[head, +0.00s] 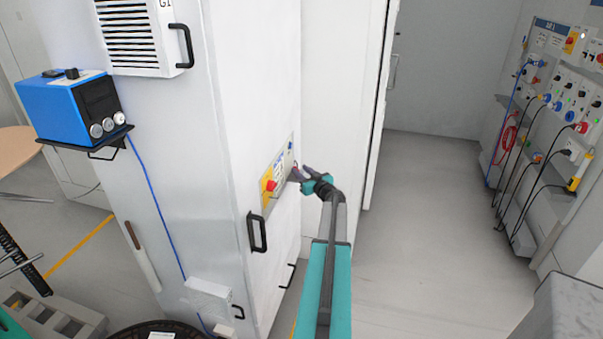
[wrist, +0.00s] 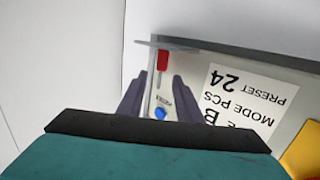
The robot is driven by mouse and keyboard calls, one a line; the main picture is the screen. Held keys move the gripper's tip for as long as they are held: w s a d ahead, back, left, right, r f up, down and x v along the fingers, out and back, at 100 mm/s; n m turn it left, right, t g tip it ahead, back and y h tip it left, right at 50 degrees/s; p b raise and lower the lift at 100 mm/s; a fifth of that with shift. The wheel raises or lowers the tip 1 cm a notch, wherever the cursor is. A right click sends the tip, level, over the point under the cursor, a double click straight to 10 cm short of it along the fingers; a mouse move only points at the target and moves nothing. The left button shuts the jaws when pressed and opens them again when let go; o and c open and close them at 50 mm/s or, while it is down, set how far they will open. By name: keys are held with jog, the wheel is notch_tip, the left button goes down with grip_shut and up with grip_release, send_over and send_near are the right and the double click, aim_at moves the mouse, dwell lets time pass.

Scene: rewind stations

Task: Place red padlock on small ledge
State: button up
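In the wrist view, which shows the panel's lettering upside down, the red padlock (wrist: 163,60) has its red body against the grey small ledge (wrist: 184,46) and its thin shackle pointing away from it. The padlock appears to stand upright on the ledge. My gripper (wrist: 160,84) is open, its two dark fingers apart on either side of the padlock's line, with gaps visible and nothing held. In the head view my gripper (head: 302,171) is at the right end of the control panel; the padlock and ledge are too small or hidden to make out there.
The control panel (head: 270,185) carries a red knob on yellow and a blue button (wrist: 160,113) close to my fingers. A black handle (head: 257,233) sticks out below the panel. Open floor (head: 430,200) lies to the right, before a wall of cabled switchgear (head: 560,110).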

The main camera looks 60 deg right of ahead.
jog(key=f+b+v, duration=0.1)
jog(key=b+v, duration=0.1)
jog(key=v, duration=0.9)
jog(key=shift+s+a+r, duration=0.2)
jog(key=shift+s+r, duration=0.15)
jog(key=shift+r, duration=0.15)
dwell(0.6)
